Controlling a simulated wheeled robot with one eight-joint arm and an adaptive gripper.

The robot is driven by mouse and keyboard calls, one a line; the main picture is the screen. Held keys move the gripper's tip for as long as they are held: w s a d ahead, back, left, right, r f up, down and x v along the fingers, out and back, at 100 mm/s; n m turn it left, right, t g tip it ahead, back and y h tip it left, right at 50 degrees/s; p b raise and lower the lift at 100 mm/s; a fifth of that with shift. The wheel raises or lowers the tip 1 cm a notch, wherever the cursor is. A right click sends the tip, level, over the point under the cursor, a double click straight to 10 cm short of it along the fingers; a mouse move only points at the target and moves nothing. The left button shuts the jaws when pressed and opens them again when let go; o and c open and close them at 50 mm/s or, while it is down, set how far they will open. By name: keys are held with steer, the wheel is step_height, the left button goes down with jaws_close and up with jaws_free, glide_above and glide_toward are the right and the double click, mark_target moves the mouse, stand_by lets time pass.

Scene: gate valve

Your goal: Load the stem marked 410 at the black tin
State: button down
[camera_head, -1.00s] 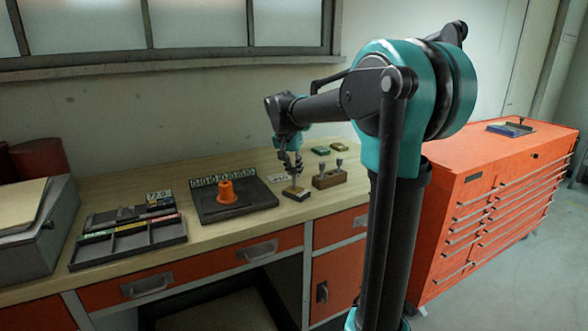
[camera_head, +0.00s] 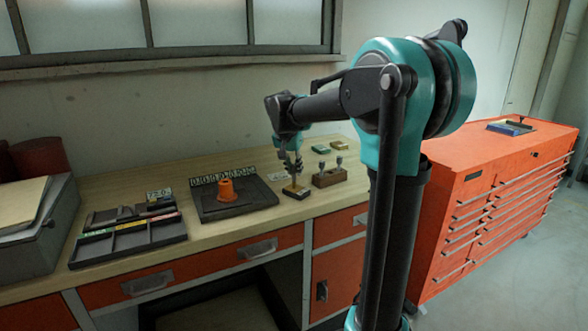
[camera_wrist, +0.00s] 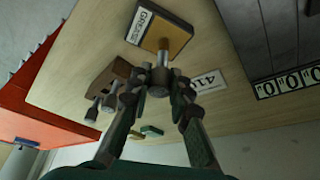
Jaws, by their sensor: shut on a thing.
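My gripper (camera_head: 292,168) is shut on a grey stem, which also shows between the fingertips in the wrist view (camera_wrist: 160,79). The stem's thin shaft points down at the small black tin (camera_head: 296,195) with an amber top. In the wrist view the tip overlaps the amber face of the tin (camera_wrist: 148,27); I cannot tell how deep it sits. A white card marked 410 (camera_wrist: 206,80) lies on the bench beside the tin. The held stem bears no mark I can read.
A wooden rack (camera_head: 329,179) with several grey-headed stems stands just right of the tin. A dark tray (camera_head: 206,209) with an orange cone (camera_head: 226,191) and number plates is left. Further left is a compartment tray (camera_head: 128,241). Green and yellow blocks lie behind the rack.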

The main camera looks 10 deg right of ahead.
steer(key=shift+r, duration=3.5)
steer(key=shift+s, duration=0.1)
